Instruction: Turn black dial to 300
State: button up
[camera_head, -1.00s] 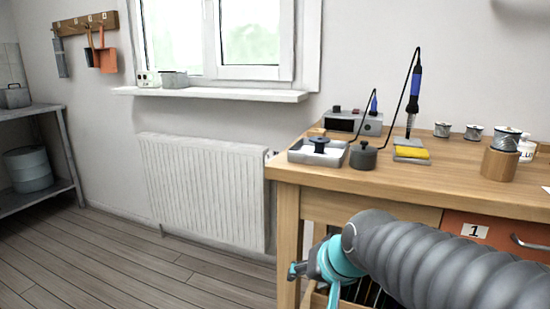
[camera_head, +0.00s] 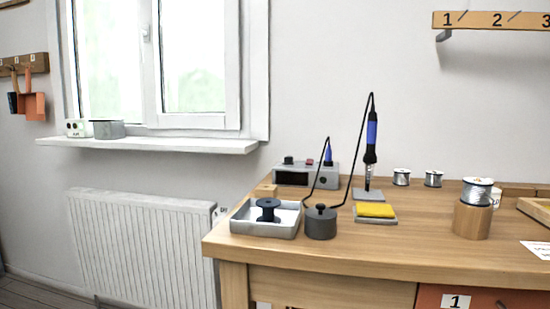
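A grey station box (camera_head: 306,174) stands at the back left of the wooden workbench (camera_head: 390,255). It has a dark display on its front. A small black knob (camera_head: 288,160) sits on its top left, and a small red part is on top further right. The black dial is probably this knob, but its markings are too small to read. A blue-handled soldering iron (camera_head: 371,138) stands upright in a holder to the right. My gripper is not in view.
In front of the box are a white tray (camera_head: 240,228) holding a dark spool (camera_head: 268,208), and a dark lidded pot (camera_head: 320,222). A yellow sponge (camera_head: 375,210) lies to the right. Solder spools stand behind and right. A radiator (camera_head: 140,250) is left of the bench. The bench's front middle is clear.

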aim_at(288, 160)
jog(key=u, duration=0.55)
jog(key=i, duration=0.65)
jog(key=u, duration=0.7)
